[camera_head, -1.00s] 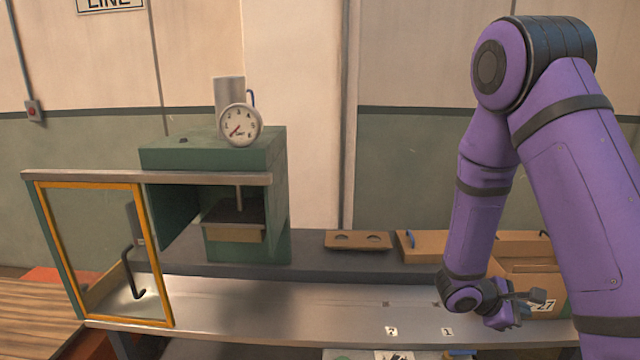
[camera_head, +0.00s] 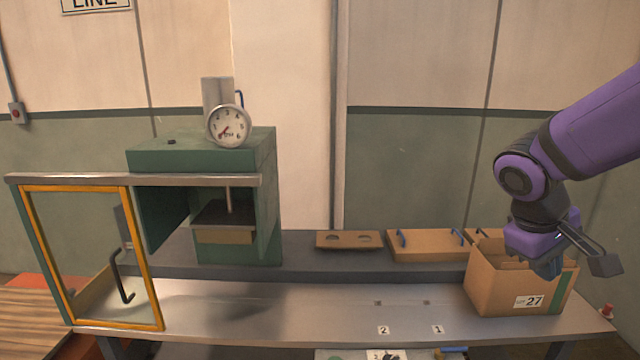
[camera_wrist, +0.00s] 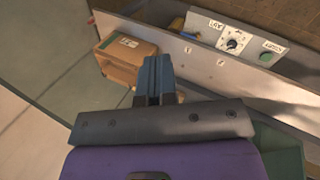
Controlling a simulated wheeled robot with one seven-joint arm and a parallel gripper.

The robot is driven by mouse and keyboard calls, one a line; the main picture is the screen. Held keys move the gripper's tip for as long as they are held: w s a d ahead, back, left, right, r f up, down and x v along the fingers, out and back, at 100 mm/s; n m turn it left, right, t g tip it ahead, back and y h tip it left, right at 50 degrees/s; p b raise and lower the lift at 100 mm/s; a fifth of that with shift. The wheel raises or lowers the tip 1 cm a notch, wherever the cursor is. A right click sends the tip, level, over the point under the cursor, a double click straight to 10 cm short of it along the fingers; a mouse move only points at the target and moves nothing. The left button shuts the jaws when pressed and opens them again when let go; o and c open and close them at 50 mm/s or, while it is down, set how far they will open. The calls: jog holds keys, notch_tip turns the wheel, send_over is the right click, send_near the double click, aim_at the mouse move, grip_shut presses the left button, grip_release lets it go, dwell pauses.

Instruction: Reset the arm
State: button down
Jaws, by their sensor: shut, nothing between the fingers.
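My arm comes in from the right in the head view, purple with dark joints. My gripper (camera_head: 548,268) is in front of and above the cardboard box marked 27 (camera_head: 490,290), covering part of its top. In the wrist view my gripper's blue-grey fingers (camera_wrist: 155,75) are together with nothing between them. The same box (camera_wrist: 118,66) shows beyond them to the left. I cannot tell whether the gripper touches the box.
A wooden piece with two holes (camera_head: 348,240) and a handled board (camera_head: 425,247) lie behind. The bench middle (camera_head: 310,310) is clear. The wrist view shows a knob panel (camera_wrist: 215,38).

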jog(key=s+a+r+m+t+y, duration=0.2)
jog(key=s+a+r+t+y, duration=0.3)
jog(key=s+a+r, duration=0.2)
jog(key=shift+s+a+r, duration=0.35)
jog(key=shift+s+r, duration=0.2)
jog(key=shift+r, duration=0.4)
dwell(1.0)
